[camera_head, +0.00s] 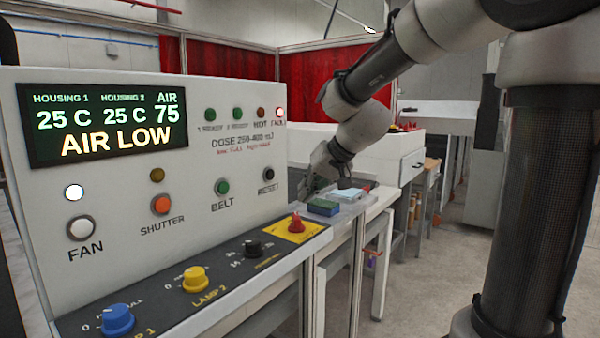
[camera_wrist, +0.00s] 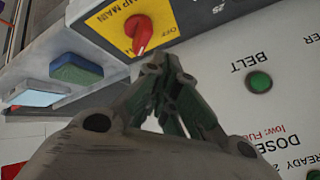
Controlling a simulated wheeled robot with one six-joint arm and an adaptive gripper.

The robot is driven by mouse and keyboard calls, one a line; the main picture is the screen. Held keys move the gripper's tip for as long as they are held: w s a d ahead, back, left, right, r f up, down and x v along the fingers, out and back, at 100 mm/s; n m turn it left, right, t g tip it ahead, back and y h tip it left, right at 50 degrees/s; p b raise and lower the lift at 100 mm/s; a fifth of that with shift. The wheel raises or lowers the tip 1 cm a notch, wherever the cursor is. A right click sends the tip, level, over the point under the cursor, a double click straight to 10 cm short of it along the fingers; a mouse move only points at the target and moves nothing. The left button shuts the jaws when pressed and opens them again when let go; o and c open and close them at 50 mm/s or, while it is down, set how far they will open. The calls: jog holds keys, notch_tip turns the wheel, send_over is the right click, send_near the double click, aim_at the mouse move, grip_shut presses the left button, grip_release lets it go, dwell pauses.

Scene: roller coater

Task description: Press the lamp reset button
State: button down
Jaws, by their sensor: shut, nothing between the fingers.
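The control panel (camera_head: 230,150) stands at the left of the head view. Its black button labelled RESET (camera_head: 268,174) sits at the right end of the lower button row, right of the green BELT button (camera_head: 222,187). The BELT button also shows in the wrist view (camera_wrist: 259,82); the reset button does not show there, perhaps hidden by my gripper. My gripper (camera_wrist: 165,66) is shut and empty in front of the panel near the red switch. In the head view my gripper (camera_head: 305,188) is just right of the panel's edge, apart from the reset button.
A red rotary switch on a yellow plate (camera_head: 297,225) is on the sloped ledge, beside black, yellow and blue knobs. A green-and-blue block (camera_head: 323,207) and a light-blue block (camera_head: 348,195) lie right of it. The display (camera_head: 103,124) reads AIR LOW. A red FAULT lamp (camera_head: 279,113) is lit.

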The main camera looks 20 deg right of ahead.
aim_at(270, 174)
jog(key=shift+w+d+r+t, duration=0.4)
jog(key=shift+w+r, duration=0.1)
jog(key=shift+w, duration=0.2)
jog(key=w+a, duration=0.5)
jog(key=w, duration=0.2)
jog(key=shift+a, duration=0.15)
jog(key=shift+w+a, duration=0.1)
jog(key=shift+w, duration=0.05)
dwell(1.2)
jog(key=shift+w+a, duration=0.15)
jog(key=shift+w, duration=0.1)
jog(key=shift+w+a, duration=0.25)
jog(key=shift+w, duration=0.05)
dwell(0.8)
jog(key=shift+d, duration=0.1)
jog(key=shift+s+d, duration=0.4)
jog(key=shift+s, duration=0.25)
